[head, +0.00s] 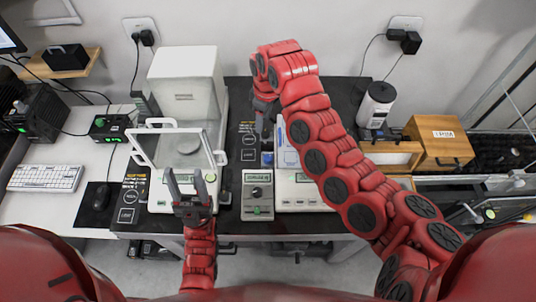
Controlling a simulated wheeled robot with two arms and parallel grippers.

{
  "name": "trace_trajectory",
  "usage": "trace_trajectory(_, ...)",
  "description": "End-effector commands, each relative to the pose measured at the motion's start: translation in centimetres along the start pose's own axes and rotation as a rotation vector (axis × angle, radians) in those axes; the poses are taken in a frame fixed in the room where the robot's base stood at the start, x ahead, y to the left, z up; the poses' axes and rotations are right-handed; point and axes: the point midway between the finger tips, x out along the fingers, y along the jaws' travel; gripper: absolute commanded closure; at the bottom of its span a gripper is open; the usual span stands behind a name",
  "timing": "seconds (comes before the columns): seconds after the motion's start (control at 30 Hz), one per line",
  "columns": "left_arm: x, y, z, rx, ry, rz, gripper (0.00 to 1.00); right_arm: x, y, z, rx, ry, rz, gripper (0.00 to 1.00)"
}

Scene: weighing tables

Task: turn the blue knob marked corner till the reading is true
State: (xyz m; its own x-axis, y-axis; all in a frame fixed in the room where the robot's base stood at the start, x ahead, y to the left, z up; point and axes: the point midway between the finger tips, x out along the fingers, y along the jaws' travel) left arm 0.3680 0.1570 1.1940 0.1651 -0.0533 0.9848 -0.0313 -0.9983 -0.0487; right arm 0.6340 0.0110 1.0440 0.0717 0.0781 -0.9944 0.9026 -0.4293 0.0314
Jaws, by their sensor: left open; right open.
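A small blue piece, apparently the blue knob (267,159), shows beside the right-hand balance (303,193); its marking is too small to read. My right gripper (265,128) hangs over it from behind, pointing down; its fingers are partly hidden by my arm, and I cannot tell whether they touch the knob. My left gripper (188,180) is open and empty, fingers pointing up the picture, in front of the left balance (205,95) with its glass frame and round pan. The right balance has a small green display, too small to read, and my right arm covers part of it.
A grey box with a dial (257,195) stands between the balances. A white-and-black canister (377,103) and a wooden box (438,142) stand at right.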

Motion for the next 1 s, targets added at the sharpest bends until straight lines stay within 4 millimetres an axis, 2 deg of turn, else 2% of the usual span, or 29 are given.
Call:
trace_trajectory(0.1, -0.1, 0.0, 0.0, 0.0, 0.0, 0.0, 0.46, -0.9, -1.1, 1.7, -0.041, -0.085, -0.026, 0.46)
trace_trajectory(0.23, -1.0, 0.1, 0.2, 0.0, 0.0, 0.0, 0.46, -0.1, -1.4, 2.3, -0.05, -0.109, -0.036, 0.46)
trace_trajectory(0.37, -3.1, 0.1, 0.5, 0.0, 0.0, 0.0, 0.46, 2.0, -1.5, 2.5, -0.049, -0.106, -0.035, 0.46)
trace_trajectory(0.53, -6.0, 0.3, 1.0, 0.0, 0.0, 0.0, 0.46, 6.0, -1.8, 2.7, -0.048, -0.101, -0.039, 0.46)
trace_trajectory(0.57, -5.3, 0.3, 0.9, 0.0, -0.001, 0.0, 0.46, 6.0, -1.9, 2.6, -0.049, -0.099, -0.041, 0.46)
trace_trajectory(0.67, -5.1, 0.2, 0.8, 0.0, 0.0, 0.0, 0.46, 8.0, -2.0, 2.8, -0.049, -0.1, -0.042, 0.46)
trace_trajectory(0.8, -3.3, 0.2, 0.6, 0.0, 0.0, 0.0, 0.46, 10.7, -2.0, 3.3, -0.049, -0.106, -0.04, 0.46)
trace_trajectory(1.0, -2.6, 0.1, 0.4, 0.0, 0.0, 0.0, 0.46, 14.4, -1.9, 3.7, -0.05, -0.106, -0.036, 0.46)
